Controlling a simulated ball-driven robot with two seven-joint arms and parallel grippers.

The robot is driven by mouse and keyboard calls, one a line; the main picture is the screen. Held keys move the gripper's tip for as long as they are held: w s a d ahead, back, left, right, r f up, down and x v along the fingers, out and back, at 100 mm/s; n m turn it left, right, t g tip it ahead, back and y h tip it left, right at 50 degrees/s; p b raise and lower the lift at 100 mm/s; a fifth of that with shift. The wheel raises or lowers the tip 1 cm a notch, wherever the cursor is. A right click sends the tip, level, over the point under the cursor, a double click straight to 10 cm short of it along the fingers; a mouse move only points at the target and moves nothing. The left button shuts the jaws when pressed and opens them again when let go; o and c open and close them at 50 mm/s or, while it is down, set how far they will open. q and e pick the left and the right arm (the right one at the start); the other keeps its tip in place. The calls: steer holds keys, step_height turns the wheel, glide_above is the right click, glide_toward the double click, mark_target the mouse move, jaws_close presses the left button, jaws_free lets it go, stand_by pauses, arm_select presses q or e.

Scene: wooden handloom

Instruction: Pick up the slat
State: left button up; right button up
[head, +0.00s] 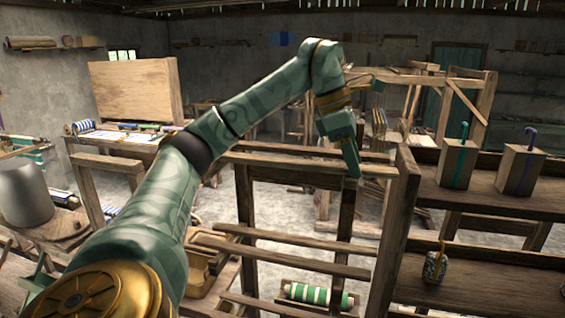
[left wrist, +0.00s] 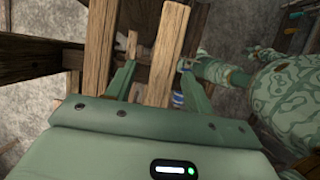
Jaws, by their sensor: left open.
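My left gripper (head: 353,168) hangs fingers down at the top of a wooden frame, beside its right-hand post. In the left wrist view the left gripper (left wrist: 157,72) is open, with a finger on each side of a narrow, pale brown wooden slat (left wrist: 167,45). The slat runs away from me between the fingers, and I see no clear contact with either one. In the head view long wooden bars (head: 290,164) lie near the fingertips; I cannot tell which of them is this slat. My right gripper is in neither view.
A thicker beam (left wrist: 97,45) runs beside the slat in the left wrist view. The upright post (head: 393,235) stands close to the gripper. Right of it, a shelf (head: 480,197) holds two boxes (head: 459,163) (head: 519,172). A green-striped roll (head: 317,295) lies low down.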

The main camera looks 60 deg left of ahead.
arm_select(q)
steer(key=shift+s+d+r, duration=0.1)
steer(key=shift+s+d, duration=0.05)
steer(key=shift+s, duration=0.05)
steer(key=c, duration=1.1)
steer(key=shift+w, duration=0.1)
